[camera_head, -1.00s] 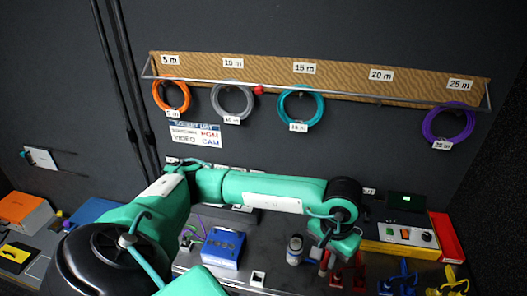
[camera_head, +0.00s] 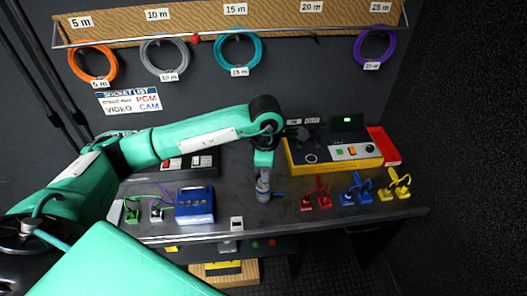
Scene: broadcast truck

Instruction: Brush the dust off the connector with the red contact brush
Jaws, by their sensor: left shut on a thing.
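My left gripper (camera_head: 264,172) points down over the worktop, at a grey cylinder (camera_head: 263,190). I cannot tell whether the gripper touches the cylinder. Green (camera_head: 132,213) and white (camera_head: 156,212) connectors stand at the left. Which connector is dusty is too small to tell. My right gripper is not in view.
A blue box (camera_head: 194,206) and a small white block (camera_head: 236,223) stand left of the gripper. A yellow panel with buttons (camera_head: 337,157) lies behind right. Cable coils hang on the wall rail. The worktop's front edge (camera_head: 330,228) is close. A lower shelf holds more items.

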